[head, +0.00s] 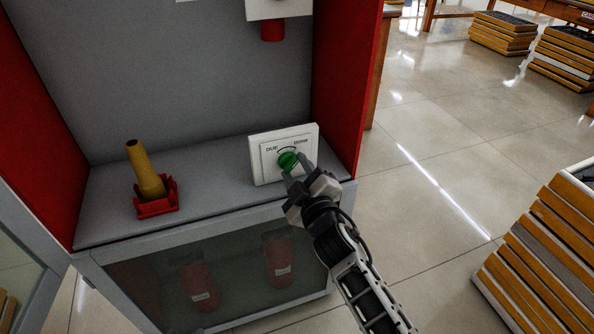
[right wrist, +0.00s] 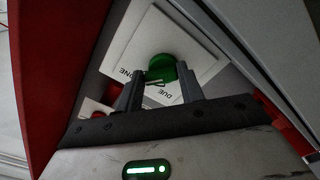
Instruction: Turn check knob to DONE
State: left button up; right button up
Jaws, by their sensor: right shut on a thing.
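The check knob (head: 288,161) is green and sits on a white panel (head: 268,169) with the words DUE on the left and DONE on the right. The panel leans upright on the grey shelf. My right gripper (head: 294,172) is at the knob, shut on it. In the right wrist view, the knob (right wrist: 161,68) lies between the two fingers (right wrist: 160,88), which hide part of it and part of the lettering. The knob's exact pointing direction is too small to tell. My left gripper is not in view.
A yellow-brown handle-like object (head: 146,170) stands in a red holder (head: 156,198) on the shelf at the left. Red cabinet walls (head: 347,75) flank the shelf. A glass-fronted compartment (head: 235,270) below holds red items. Stacked trays (head: 545,250) stand on the floor at the right.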

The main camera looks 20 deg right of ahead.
jog(key=o, duration=1)
jog(key=shift+s, duration=0.1)
jog(key=s, duration=0.7)
jog(key=shift+s+d+p, duration=0.15)
jog(key=shift+s+p, duration=0.05)
jog(key=shift+p, duration=0.15)
